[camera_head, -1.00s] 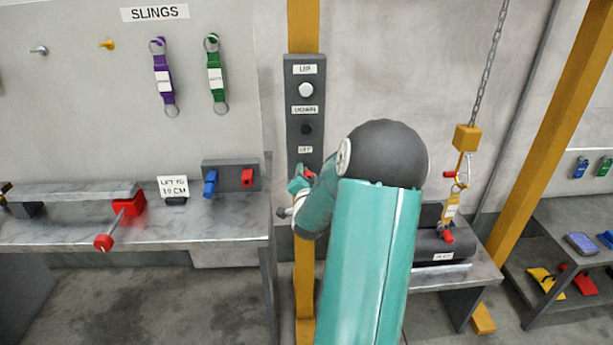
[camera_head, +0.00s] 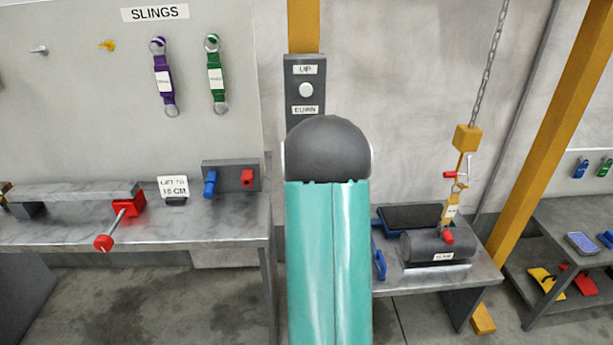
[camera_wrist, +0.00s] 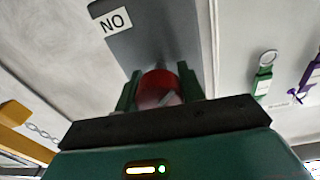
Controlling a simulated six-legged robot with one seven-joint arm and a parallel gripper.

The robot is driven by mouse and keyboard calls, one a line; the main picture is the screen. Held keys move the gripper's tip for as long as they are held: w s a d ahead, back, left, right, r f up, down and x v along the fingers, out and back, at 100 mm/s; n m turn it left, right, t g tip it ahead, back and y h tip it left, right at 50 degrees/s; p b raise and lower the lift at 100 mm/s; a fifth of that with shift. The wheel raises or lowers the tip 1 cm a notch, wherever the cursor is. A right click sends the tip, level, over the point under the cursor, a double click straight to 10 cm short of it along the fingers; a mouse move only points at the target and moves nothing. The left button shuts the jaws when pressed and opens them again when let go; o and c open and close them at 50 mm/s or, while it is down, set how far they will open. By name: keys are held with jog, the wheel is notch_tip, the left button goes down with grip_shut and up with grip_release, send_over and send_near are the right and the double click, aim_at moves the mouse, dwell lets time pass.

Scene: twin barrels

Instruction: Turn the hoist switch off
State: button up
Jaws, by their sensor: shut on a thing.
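The grey hoist control panel (camera_head: 306,75) hangs on a yellow post, with a white button under its UP label. A DOWN label shows below, and the panel's lower part is hidden behind my arm in the head view. In the wrist view, a white label (camera_wrist: 113,20) reading NO, perhaps ON seen inverted, is on the grey panel (camera_wrist: 158,35). My gripper (camera_wrist: 160,92) is shut on a red switch knob (camera_wrist: 158,84), with a green finger on each side. A pale mark shows on the knob. Its setting is hard to tell. The head view hides my gripper.
A bench (camera_head: 230,222) with a red clamp stands at left. At right, a dark cylinder (camera_head: 425,249) lies on a low bench (camera_head: 478,272) under the hoist chain (camera_head: 485,75). Slings (camera_head: 215,80) hang on the left wall.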

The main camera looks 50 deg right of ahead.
jog(key=n, duration=0.6)
jog(key=shift+f, duration=0.1)
jog(key=shift+n, duration=2.2)
jog(key=shift+s, duration=0.1)
jog(key=o, duration=1)
jog(key=shift+t, duration=0.3)
jog(key=shift+c, duration=0.2)
jog(key=shift+a, duration=0.1)
jog(key=r+v, duration=0.1)
jog(key=v, duration=1.2)
jog(key=shift+s+a+f, duration=0.25)
jog(key=shift+f, duration=0.1)
